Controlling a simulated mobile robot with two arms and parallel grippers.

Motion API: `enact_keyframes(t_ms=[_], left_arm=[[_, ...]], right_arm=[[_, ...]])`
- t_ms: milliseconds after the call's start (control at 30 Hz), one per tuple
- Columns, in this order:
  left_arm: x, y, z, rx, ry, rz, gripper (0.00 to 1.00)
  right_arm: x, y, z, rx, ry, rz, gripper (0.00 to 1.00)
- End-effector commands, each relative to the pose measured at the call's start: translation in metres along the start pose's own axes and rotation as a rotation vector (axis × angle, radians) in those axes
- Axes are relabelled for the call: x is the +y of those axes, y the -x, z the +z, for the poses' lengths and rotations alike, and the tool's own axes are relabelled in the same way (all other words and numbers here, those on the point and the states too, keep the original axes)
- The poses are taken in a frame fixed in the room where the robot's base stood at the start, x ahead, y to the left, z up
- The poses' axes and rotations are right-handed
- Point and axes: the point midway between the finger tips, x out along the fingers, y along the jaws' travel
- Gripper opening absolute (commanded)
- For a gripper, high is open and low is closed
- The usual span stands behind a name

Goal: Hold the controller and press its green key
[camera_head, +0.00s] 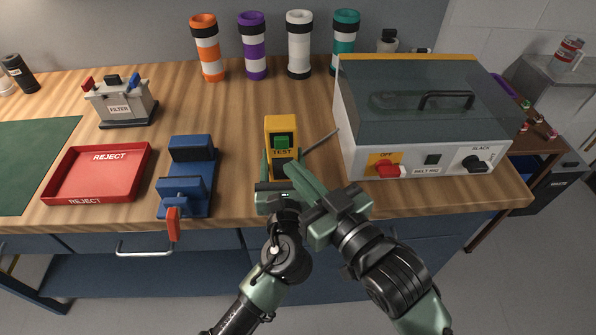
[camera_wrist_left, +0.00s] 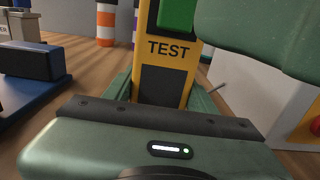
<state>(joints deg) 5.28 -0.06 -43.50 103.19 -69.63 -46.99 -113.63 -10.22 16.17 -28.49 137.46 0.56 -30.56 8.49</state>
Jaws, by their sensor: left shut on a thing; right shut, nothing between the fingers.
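The controller (camera_head: 270,125) is a yellow upright box with a green key (camera_head: 282,141), a TEST label and a dark lower panel. My left gripper (camera_head: 281,172) is shut on the controller's lower part. In the left wrist view the controller (camera_wrist_left: 185,75) stands between the green fingers, and the green key (camera_wrist_left: 178,15) is cut by the top edge. My right gripper (camera_head: 291,169) is shut and empty, its tip close to the controller's lower right side, below the key in the picture. In the left wrist view the right gripper (camera_wrist_left: 262,35) fills the upper right. I cannot tell whether they touch.
A large lidded machine (camera_head: 430,115) stands to the right, with a thin rod (camera_head: 322,141) between it and the controller. A blue clamp-like fixture (camera_head: 190,170) and a red reject tray (camera_head: 63,178) are to the left. Several coloured tubes (camera_head: 253,45) stand behind.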

Motion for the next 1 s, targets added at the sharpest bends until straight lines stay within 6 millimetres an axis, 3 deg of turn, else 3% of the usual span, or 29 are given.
enact_keyframes(t_ms=[133, 167, 233, 267, 667, 1000], left_arm=[[0.0, 0.0, 0.001, -0.002, 0.0, 0.0, 0.04], [0.0, 0.0, 0.001, -0.002, 0.001, 0.0, 0.59], [0.0, 0.0, 0.001, -0.002, 0.0, 0.0, 0.78], [0.0, 0.0, 0.001, -0.002, 0.0, 0.0, 0.82], [0.0, 0.006, 0.0, 0.0, 0.0, -0.001, 0.82], [0.0, 0.072, -0.001, 0.003, 0.001, -0.002, 0.82]], right_arm=[[0.0, 0.0, 0.0, 0.0, 0.0, 0.0, 0.0], [0.0, 0.0, 0.0, 0.0, 0.0, 0.0, 0.0], [0.0, 0.0, 0.0, 0.0, 0.0, 0.0, 0.0], [0.0, 0.0, 0.0, 0.0, 0.0, 0.0, 0.0], [0.0, 0.0, 0.0, 0.0, 0.0, 0.0, 0.0], [0.0, 0.0, 0.0, 0.0, 0.0, 0.0, 0.0]])
